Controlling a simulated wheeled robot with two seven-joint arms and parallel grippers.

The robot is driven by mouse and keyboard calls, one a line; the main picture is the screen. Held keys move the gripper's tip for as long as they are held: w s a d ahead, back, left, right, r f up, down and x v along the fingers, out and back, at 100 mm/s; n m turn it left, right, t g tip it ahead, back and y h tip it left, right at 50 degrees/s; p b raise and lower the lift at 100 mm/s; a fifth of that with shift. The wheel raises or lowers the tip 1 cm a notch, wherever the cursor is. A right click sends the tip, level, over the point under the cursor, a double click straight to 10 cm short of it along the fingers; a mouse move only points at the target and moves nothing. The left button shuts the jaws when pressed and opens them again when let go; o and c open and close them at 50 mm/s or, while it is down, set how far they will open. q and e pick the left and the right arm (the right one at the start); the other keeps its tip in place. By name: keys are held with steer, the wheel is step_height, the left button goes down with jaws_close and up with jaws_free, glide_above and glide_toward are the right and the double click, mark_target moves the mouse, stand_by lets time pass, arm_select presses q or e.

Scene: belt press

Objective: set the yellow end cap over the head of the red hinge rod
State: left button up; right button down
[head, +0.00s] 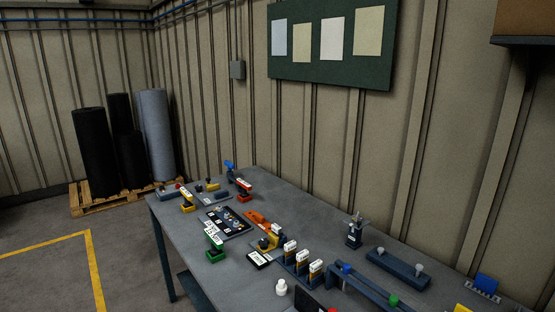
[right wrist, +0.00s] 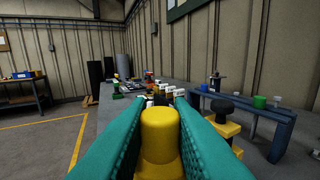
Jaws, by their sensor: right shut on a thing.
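My right gripper (right wrist: 165,115) shows in the right wrist view, with teal fingers shut on the yellow end cap (right wrist: 160,130). The cap is a rounded yellow cylinder with a wider lower part, held clear at the front of the view. Neither gripper shows in the head view. I cannot pick out the red hinge rod with certainty. A red-based piece (head: 243,197) stands at the far part of the table in the head view, and a small red bit shows at the bottom edge.
The grey table (head: 185,225) carries several small fixtures. A blue-grey rack (head: 362,290) has a blue cap (head: 347,268) and a green cap (head: 393,300); it also shows in the right wrist view (right wrist: 284,118). A black knob on a yellow block (right wrist: 224,110) stands right of my gripper.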

steer(key=s+d+m+h+b, duration=0.2)
steer(key=s+b, duration=0.4)
steer(key=s, duration=0.3)
steer(key=d+h, duration=0.1)
steer(key=d, duration=0.1)
steer(key=shift+d+r+h+b, duration=0.35)
steer(key=shift+r+h+b, duration=0.05)
